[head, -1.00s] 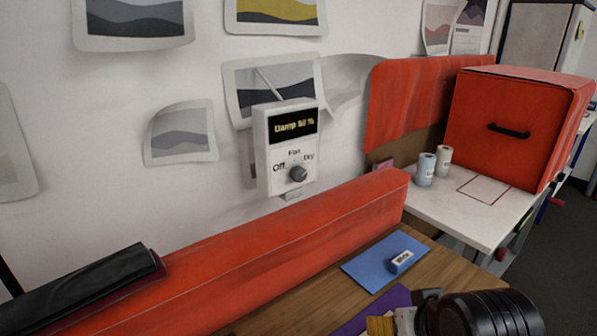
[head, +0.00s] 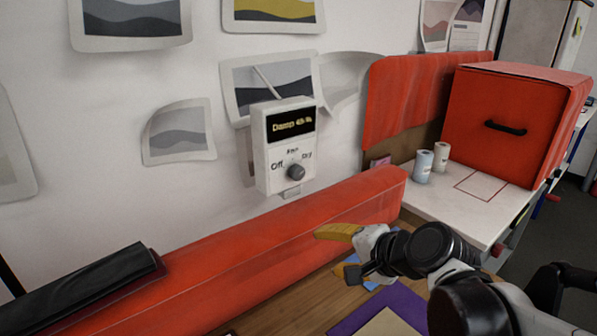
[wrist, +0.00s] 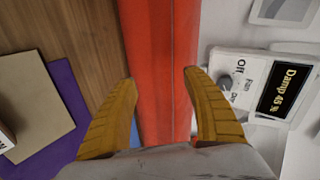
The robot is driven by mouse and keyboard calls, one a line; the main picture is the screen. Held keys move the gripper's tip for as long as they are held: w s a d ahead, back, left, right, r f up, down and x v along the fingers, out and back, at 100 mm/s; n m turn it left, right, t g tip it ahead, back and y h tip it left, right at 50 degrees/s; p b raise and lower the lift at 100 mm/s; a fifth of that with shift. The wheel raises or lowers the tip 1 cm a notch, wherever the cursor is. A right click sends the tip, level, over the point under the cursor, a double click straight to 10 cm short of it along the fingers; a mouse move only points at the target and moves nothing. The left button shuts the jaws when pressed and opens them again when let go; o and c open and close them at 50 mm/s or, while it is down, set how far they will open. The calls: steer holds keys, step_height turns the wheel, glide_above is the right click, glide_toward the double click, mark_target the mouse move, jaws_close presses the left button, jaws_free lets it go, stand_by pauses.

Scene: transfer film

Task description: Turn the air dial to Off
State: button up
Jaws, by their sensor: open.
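The air dial is a grey knob (head: 295,171) on a white control box (head: 262,160) on the wall, labelled Off at left, Fan above and Dry at right. I cannot tell which label it points to. The box's display (head: 290,121) reads about Damp 45 %. In the wrist view the box (wrist: 215,62) and knob (wrist: 226,84) lie at the right, outside the fingers. My gripper (head: 345,253) has yellow fingers, open and empty, below and to the right of the dial, apart from it. In the wrist view the fingers (wrist: 160,78) straddle the red padded bar without visible contact.
The long red padded bar (head: 250,250) runs below the box, with a wooden table (head: 285,300) in front. A purple sheet (head: 350,320) lies on the table. A red box (head: 510,120) and two rolls (head: 423,165) stand at right. Air before the dial is clear.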

steer(key=w+a+r+m+t+y, duration=0.2)
steer(key=w+r+m+y, duration=0.1)
steer(key=w+m, duration=0.4)
steer(key=m+t+y+p, duration=0.1)
steer(key=m+t, duration=0.3)
steer(key=m, duration=0.5)
glide_toward(300, 174)
steer(key=b+x, duration=0.2)
steer(key=x, duration=0.8)
steer(key=shift+w+a+f, duration=0.1)
steer(key=shift+w+a, duration=0.1)
steer(key=c, duration=1.2)
